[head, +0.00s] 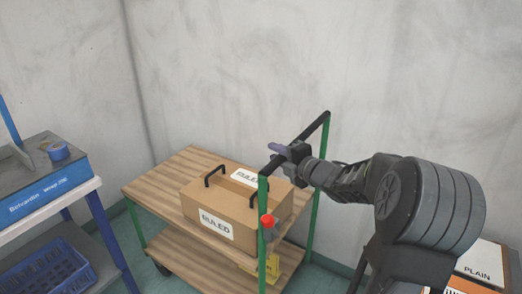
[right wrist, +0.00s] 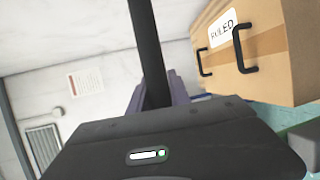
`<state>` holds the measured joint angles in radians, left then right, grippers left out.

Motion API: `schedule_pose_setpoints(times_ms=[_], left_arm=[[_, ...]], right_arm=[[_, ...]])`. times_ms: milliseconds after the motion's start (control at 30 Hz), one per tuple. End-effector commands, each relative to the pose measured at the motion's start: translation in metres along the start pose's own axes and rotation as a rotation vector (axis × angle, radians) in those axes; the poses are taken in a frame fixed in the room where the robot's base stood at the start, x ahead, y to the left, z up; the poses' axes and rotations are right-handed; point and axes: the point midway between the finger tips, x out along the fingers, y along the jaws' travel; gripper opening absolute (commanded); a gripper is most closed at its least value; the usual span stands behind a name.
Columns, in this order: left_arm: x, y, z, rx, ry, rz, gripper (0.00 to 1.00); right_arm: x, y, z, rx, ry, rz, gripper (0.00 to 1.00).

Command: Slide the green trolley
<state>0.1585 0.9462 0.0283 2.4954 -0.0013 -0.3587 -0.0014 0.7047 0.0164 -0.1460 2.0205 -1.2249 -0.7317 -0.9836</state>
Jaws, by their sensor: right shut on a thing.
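The green trolley has a wooden top deck (head: 157,190), a lower shelf, green posts and a black push bar (head: 314,128). My right gripper (head: 279,152) is shut on the black bar, near its front end above the near green post. In the right wrist view the black bar (right wrist: 147,50) runs up from between my gripper's fingers, which are mostly hidden behind the gripper body. A cardboard box (head: 240,207) labelled RULED, with black handles, sits on the top deck; it also shows in the right wrist view (right wrist: 275,55). My left gripper is not in view.
A grey wall (head: 230,80) is close behind the trolley. A box labelled PLAIN (head: 482,264) is at the lower right. A red-topped item (head: 267,221) hangs by the near post.

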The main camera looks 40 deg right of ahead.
Motion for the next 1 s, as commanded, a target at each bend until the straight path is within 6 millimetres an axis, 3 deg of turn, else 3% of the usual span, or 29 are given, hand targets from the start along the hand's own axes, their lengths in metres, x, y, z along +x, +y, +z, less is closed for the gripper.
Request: schedule_pose_setpoints(times_ms=[100,300,767,800,1000], left_arm=[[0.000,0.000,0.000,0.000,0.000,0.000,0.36],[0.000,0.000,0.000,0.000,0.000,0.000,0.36],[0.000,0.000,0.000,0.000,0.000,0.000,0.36],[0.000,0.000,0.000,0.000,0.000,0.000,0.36],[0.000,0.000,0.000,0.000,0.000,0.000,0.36]], right_arm=[[-0.022,-0.008,0.010,0.003,-0.006,-0.008,0.00],[-0.042,-0.012,0.018,0.003,-0.002,-0.007,0.00],[-0.047,-0.013,0.019,0.001,0.000,-0.005,0.00],[-0.047,-0.013,0.019,0.001,0.000,-0.005,0.25],[-0.047,-0.011,0.019,0.000,0.001,-0.002,0.41]])
